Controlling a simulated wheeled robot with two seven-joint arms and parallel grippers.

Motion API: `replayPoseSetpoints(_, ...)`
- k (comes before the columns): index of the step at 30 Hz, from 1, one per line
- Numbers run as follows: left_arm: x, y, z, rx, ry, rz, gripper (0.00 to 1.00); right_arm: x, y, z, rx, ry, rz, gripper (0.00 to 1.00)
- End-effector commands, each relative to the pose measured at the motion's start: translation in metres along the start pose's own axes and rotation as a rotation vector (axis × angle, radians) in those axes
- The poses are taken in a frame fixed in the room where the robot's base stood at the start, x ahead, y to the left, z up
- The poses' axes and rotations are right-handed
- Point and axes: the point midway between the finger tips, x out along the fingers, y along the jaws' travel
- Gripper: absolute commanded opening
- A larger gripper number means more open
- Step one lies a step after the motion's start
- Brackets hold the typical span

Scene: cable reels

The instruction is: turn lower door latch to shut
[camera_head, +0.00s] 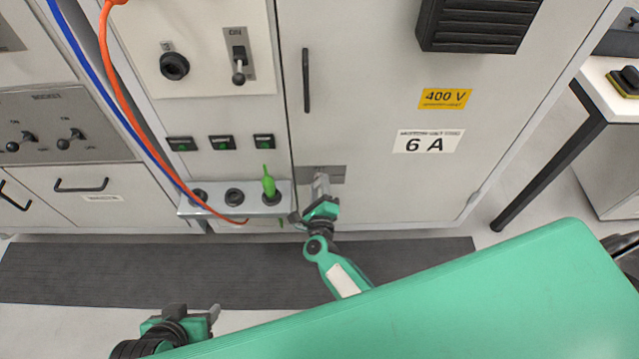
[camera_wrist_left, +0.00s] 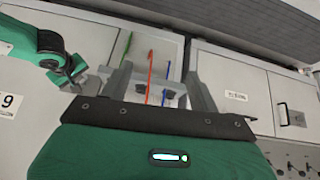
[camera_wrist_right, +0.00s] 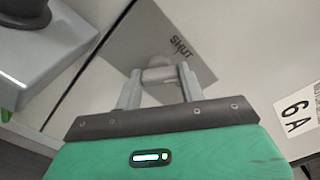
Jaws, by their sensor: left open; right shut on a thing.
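The tall grey cabinet door (camera_head: 380,100) stands flush in its frame. Its lower latch is a round grey knob (camera_wrist_right: 158,74) on a grey plate (camera_wrist_right: 140,40) marked SHUT. That plate also shows in the head view (camera_head: 337,173), low on the door's left side. My right gripper (camera_wrist_right: 158,88) is shut on the latch knob, a finger on each side; in the head view its fingers (camera_head: 320,186) cover the knob. Which way the latch points is hard to tell. My left gripper (camera_head: 213,313) is open and empty, low and away from the door; its wrist view shows spread fingers (camera_wrist_left: 160,82).
Left of the latch, a socket shelf (camera_head: 217,208) juts out with a green plug (camera_head: 268,183) in it. Orange (camera_head: 122,85) and blue (camera_head: 90,75) cables hang before the left panels. A black door handle (camera_head: 306,80) is above the latch. A dark mat (camera_head: 130,272) lies below.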

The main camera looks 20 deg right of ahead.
Motion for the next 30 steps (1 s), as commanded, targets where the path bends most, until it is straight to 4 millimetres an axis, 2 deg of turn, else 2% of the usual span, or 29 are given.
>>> replayPoseSetpoints(9,-0.035,-0.025,0.020,-0.034,-0.220,-0.069,0.61,-0.001,-0.001,0.002,-0.287,0.000,0.003,0.17)
replayPoseSetpoints(18,-0.006,-0.026,0.028,-0.033,-0.246,-0.065,0.61,-0.001,0.000,0.001,-0.487,0.000,0.003,0.17)
replayPoseSetpoints(30,0.007,-0.026,0.034,-0.033,-0.259,-0.064,0.61,-0.001,0.001,0.000,-0.595,-0.001,0.002,0.17)
